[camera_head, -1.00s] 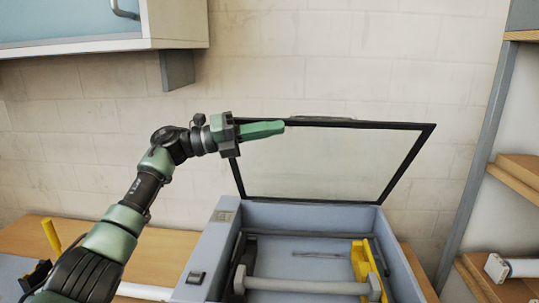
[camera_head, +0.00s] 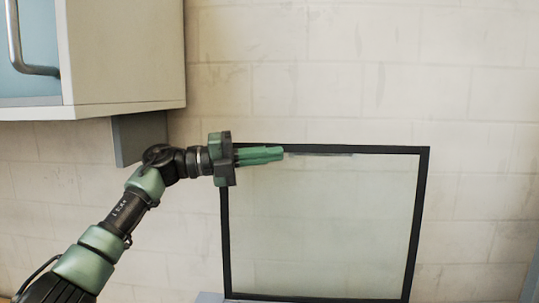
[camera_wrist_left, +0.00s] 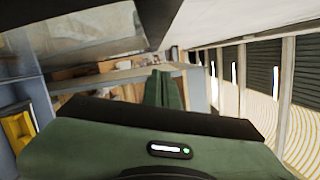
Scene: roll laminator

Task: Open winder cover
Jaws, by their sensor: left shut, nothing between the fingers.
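The winder cover (camera_head: 320,220) is a clear pane in a black frame. It stands raised and close to upright in the head view, its lower edge near the bottom of the picture. My left gripper (camera_head: 280,153) is shut and empty, with its green fingers pointing right across the upper left part of the cover's frame. I cannot tell whether the fingers touch the frame. The closed fingers also show in the left wrist view (camera_wrist_left: 168,88). The machine body under the cover is almost wholly out of the head view. My right gripper is not in view.
A wall cabinet (camera_head: 122,55) with a metal handle hangs at the upper left, above my left arm. A pale brick wall (camera_head: 475,200) stands behind the cover. A yellow part (camera_wrist_left: 17,135) shows at the left edge of the left wrist view.

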